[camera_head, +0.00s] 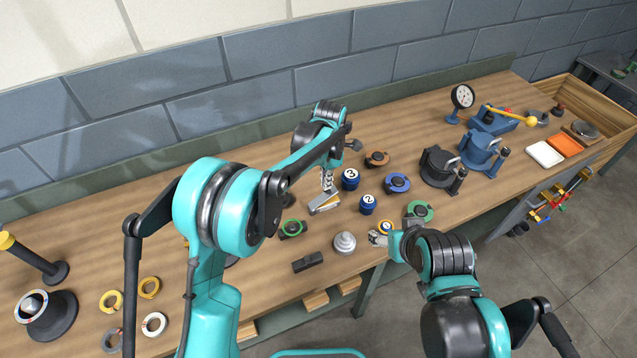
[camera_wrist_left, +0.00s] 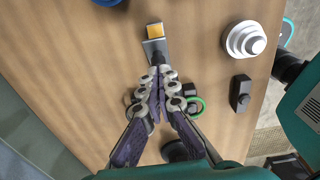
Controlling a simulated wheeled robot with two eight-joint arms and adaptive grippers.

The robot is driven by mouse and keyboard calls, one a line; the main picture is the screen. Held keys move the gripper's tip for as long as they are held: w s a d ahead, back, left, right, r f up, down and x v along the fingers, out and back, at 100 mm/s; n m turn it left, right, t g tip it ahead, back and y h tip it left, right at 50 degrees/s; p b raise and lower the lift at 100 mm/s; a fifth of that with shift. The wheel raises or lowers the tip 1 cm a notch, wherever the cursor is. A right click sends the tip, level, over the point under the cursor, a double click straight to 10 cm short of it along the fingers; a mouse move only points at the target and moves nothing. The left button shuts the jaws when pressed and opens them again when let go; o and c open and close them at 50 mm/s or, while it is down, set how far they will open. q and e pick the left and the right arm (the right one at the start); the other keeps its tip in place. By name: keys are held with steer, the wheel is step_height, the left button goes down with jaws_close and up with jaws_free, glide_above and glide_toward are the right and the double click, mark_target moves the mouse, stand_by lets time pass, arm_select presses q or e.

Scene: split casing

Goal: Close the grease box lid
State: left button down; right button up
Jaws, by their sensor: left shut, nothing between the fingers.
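The grease box (camera_head: 322,207) is a small grey box on the bench, in the middle of the head view. Its orange-yellow inside shows, so it is at least partly open; in the left wrist view the yellow part (camera_wrist_left: 155,31) lies at the far end and a grey part, perhaps the lid (camera_wrist_left: 151,46), lies nearer to me. My left gripper (camera_head: 328,186) is shut and empty. Its fingertips (camera_wrist_left: 158,69) are right at the near end of the box; I cannot tell if they touch it. My right gripper (camera_head: 378,238) is low over the bench's front edge; its jaws are too small to read.
Blue numbered pots (camera_head: 350,180) and a blue ringed part (camera_head: 397,183) stand right of the box.

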mark_target(335, 189)
arm_select(q)
steer(key=d+f, duration=0.1)
steer(key=w+d+f+b, duration=0.1)
steer(key=d, duration=0.1)
steer(key=shift+w+f, duration=0.1)
steer(key=shift+f, duration=0.05)
steer(key=shift+w+d+f+b, duration=0.2)
steer(key=shift+d+f+b, duration=0.1)
steer(key=shift+d+f, duration=0.25)
steer(key=shift+w+d+f+b, duration=0.2)
steer(key=shift+d+f+b, duration=0.1)
steer(key=shift+f, duration=0.4)
